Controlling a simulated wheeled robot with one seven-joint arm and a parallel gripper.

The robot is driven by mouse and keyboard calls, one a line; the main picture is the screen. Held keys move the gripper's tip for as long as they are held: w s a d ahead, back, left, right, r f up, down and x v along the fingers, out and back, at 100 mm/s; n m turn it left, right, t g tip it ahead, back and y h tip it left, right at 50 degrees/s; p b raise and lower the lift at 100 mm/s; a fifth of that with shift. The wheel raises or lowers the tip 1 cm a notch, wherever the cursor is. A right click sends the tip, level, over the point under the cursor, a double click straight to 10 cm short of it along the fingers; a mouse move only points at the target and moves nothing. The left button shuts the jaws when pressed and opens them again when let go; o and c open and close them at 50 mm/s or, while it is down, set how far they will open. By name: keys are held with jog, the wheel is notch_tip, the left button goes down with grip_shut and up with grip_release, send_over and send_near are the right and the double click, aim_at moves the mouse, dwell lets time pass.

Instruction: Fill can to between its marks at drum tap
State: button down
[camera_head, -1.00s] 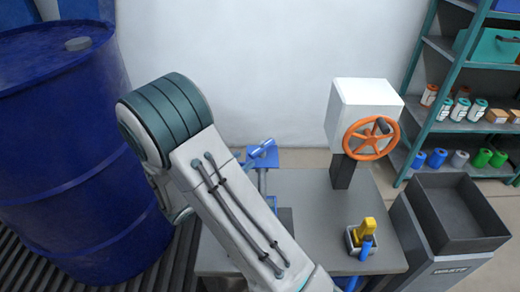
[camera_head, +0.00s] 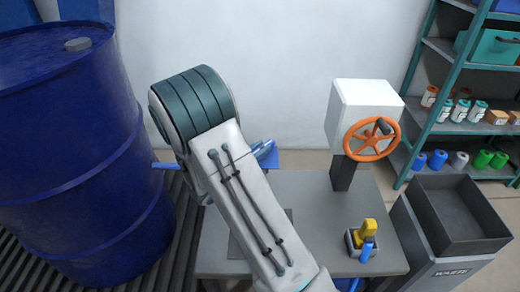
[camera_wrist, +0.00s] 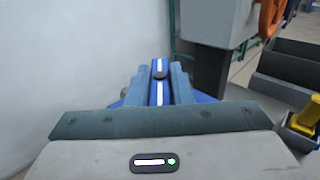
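The blue drum (camera_head: 75,150) stands at the left in the head view. A short blue pipe (camera_head: 165,166) shows at its right side, and my arm hides where it leads. My gripper (camera_wrist: 160,82) shows in the wrist view as two blue-grey fingers on either side of a blue piece with a white strip and a dark round knob. I cannot tell whether they press on it. A blue plate (camera_head: 270,161) shows just beyond my arm at the table's far edge. I cannot make out the can or its marks for certain.
A grey table (camera_head: 300,225) carries a white box (camera_head: 365,105) with an orange handwheel (camera_head: 371,139) and a small tray with a yellow piece (camera_head: 368,229). My arm covers the table's left part.

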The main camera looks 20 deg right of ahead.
jog(key=shift+m+g+h+p, duration=0.3)
jog(key=shift+m+g, duration=0.1)
jog(key=shift+g, duration=0.2)
jog(key=m+g, duration=0.1)
jog(key=g, duration=0.1)
jog(key=m+g+p, duration=0.1)
jog(key=m+g+h+p, duration=0.1)
jog(key=g, duration=0.1)
jog(key=shift+w+r+m+g, duration=0.1)
jog(key=shift+w+m+g, duration=0.15)
jog(key=shift+m+g, duration=0.05)
jog(key=shift+w+m+g+y+p, duration=0.1)
jog(key=shift+m+g+y+p, duration=0.3)
jog(key=shift+m+g, duration=1)
jog(key=shift+w+m+g+y+p, duration=0.1)
jog(key=shift+m+g+p, duration=0.6)
jog(key=shift+g, duration=1.3)
jog(key=c, duration=1.3)
grip_release()
jog(key=shift+s, duration=0.1)
jog(key=v, duration=1.3)
jog(key=shift+w+a, duration=0.2)
jog(key=shift+a, duration=0.15)
